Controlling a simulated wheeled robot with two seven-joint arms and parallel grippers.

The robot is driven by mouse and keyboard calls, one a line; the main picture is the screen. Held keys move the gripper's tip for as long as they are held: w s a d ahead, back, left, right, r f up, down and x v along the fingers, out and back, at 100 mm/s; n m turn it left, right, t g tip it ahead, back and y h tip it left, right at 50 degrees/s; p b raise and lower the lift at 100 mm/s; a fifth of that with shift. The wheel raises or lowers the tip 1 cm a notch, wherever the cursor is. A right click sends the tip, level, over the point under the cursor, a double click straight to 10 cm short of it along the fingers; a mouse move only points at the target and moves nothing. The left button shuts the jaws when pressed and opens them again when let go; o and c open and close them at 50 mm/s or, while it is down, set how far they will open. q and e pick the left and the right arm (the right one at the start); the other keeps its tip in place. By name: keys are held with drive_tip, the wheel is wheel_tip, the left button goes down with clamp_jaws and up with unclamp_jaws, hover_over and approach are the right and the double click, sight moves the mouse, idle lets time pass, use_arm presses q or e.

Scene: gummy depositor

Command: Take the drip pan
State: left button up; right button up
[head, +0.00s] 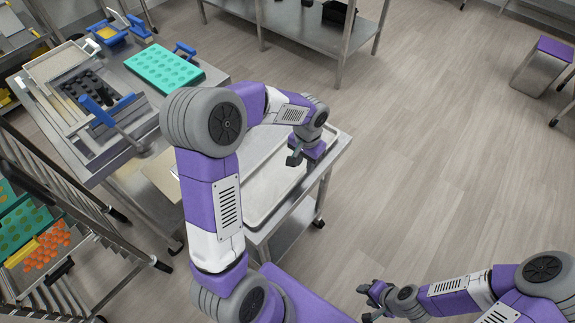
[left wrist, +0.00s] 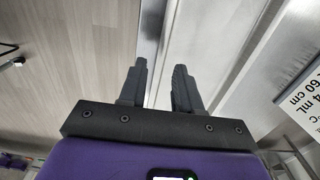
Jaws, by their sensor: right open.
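A pale, shallow tray with a raised rim, apparently the drip pan (head: 258,182), lies on a small steel wheeled cart (head: 322,178). My left arm crosses in front and hides part of the pan. My left gripper (head: 297,157) is over the pan's right side, near the cart's edge. In the left wrist view its fingers (left wrist: 160,82) are apart with nothing clearly held between them. The cart edge shows behind them, but I cannot tell whether they touch the rim. My right gripper (head: 367,299) is open and empty above the floor at the bottom.
A depositor machine (head: 92,95) stands at the left, with a teal mold (head: 165,68) behind it. A rack (head: 75,225) with filled molds is at lower left. A steel table (head: 300,22) is at the back.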

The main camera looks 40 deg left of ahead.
sight(302, 173)
use_arm(q)
drive_tip(key=f, duration=0.1)
drive_tip(key=f+b, duration=0.1)
drive_tip(key=f, duration=0.3)
drive_tip(key=shift+a+b, duration=0.3)
clamp_jaws()
